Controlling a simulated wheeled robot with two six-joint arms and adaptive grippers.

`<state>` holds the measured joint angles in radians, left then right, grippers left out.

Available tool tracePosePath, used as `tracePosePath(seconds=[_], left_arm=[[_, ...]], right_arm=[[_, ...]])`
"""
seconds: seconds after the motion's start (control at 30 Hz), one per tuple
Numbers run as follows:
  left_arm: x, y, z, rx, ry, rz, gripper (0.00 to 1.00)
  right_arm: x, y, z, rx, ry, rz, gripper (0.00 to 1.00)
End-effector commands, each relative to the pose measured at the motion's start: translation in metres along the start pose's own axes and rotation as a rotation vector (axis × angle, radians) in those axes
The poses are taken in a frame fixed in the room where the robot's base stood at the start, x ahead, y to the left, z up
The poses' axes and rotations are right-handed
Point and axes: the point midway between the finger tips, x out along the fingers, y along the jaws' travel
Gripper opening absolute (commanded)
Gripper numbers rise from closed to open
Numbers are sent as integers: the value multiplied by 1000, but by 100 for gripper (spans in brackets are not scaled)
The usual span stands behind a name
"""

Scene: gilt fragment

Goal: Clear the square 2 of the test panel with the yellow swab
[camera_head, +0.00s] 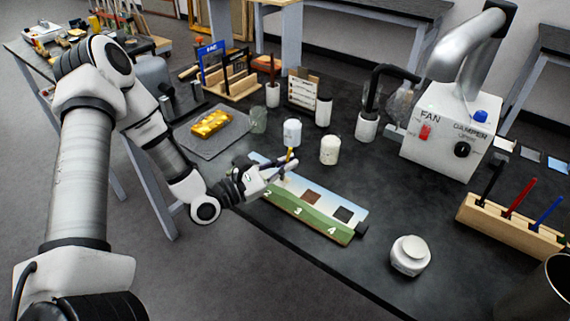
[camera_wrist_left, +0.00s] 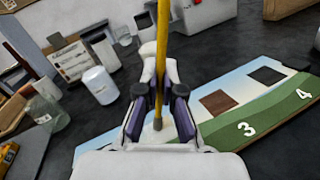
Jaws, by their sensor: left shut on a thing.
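The test panel (camera_head: 322,212) lies on the black bench, with a green strip of white numbers and dark squares above 3 and 4. In the left wrist view the panel (camera_wrist_left: 269,105) runs to the right, and its left part is partly behind my gripper. My left gripper (camera_head: 291,163) is over the panel's left part, near number 2. It is shut on the yellow swab (camera_wrist_left: 162,50), which stands nearly upright between the fingers (camera_wrist_left: 159,95) with its tip low at the panel. I cannot tell whether the tip touches. Square 2 is mostly hidden by the gripper. My right gripper is not in view.
White jars (camera_head: 330,150) stand behind the panel, and a lidded white jar (camera_head: 410,255) stands to its right. A fan box (camera_head: 447,130) is at the back right. A wooden rack (camera_head: 508,228) with coloured sticks is at right. A gold piece (camera_head: 211,123) lies on a grey tray.

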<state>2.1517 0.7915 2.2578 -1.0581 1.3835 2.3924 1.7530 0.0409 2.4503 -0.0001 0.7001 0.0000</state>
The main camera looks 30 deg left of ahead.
Motion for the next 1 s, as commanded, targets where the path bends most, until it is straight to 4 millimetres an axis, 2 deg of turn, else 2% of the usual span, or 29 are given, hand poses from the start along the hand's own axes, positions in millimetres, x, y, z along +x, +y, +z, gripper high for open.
tracePosePath(seconds=[0.03, 0.3, 0.47, 0.8, 1.0], left_arm=[[1, -4, -3, 0, -1, -1, 0], [7, -21, 1, 1, 0, -1, 0], [6, -18, 4, 0, 1, 2, 0], [-1, 2, -3, 1, 0, 2, 0], [0, -2, -4, 1, -1, -1, 0]], right_arm=[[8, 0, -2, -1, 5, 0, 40], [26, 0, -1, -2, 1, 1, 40], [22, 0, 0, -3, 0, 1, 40], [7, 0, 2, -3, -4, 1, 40], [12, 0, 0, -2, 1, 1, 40]])
